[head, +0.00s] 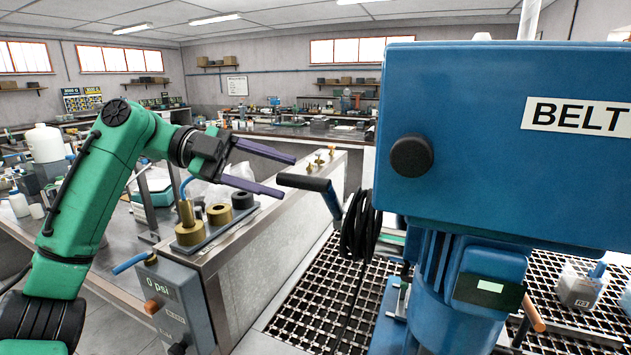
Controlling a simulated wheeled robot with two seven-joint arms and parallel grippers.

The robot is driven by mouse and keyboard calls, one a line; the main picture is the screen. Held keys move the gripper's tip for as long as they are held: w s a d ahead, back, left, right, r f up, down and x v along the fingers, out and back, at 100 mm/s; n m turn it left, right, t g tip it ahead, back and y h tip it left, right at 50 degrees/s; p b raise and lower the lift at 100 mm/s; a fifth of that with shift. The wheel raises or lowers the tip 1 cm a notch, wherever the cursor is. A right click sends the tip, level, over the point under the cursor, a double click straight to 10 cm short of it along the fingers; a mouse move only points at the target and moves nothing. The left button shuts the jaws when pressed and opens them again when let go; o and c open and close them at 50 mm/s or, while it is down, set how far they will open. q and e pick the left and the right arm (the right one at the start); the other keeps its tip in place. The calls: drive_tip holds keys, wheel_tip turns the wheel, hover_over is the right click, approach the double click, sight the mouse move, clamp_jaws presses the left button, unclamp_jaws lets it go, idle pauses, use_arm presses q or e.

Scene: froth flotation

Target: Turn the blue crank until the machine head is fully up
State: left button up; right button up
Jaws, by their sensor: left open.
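The blue crank (333,201) is on the left side of the blue machine, with a black grip (306,183) pointing left. The machine head (460,150) is a large blue housing with a black knob and a "BELT" label, filling the right of the head view. How far up it stands on its column I cannot tell. My left gripper (288,178) is open, its two dark fingers pointing right. The free end of the black grip appears at the gap between the fingertips; contact is not clear. The crank's hub is hidden. My right gripper is out of view.
Black cable coils (360,226) hang just right of the crank. A metal bench (270,240) with brass and dark weights stands below my left gripper. A grey "0 psi" box (175,300) is at its front. A grated floor (320,290) lies under the machine.

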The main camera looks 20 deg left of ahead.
sight(314, 184)
use_arm(q)
drive_tip(key=x, duration=0.3)
drive_tip(key=p+x, duration=0.1)
drive_tip(key=shift+w+d+f, duration=0.1)
drive_tip(key=shift+w+d, duration=0.05)
drive_tip(key=shift+w, duration=0.2)
drive_tip(key=shift+w+d+f+p, duration=0.45)
drive_tip(key=shift+w+d+f, duration=0.2)
drive_tip(key=shift+w+d, duration=0.25)
drive_tip(key=shift+s+d, duration=0.2)
drive_tip(key=shift+s, duration=0.1)
drive_tip(key=shift+s+r, duration=0.1)
drive_tip(key=shift+s, duration=0.05)
drive_tip(key=c, duration=0.8)
clamp_jaws()
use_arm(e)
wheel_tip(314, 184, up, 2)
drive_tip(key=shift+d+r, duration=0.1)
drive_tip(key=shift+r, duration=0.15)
use_arm(q)
drive_tip(key=shift+a+r, duration=0.1)
drive_tip(key=shift+r, duration=0.05)
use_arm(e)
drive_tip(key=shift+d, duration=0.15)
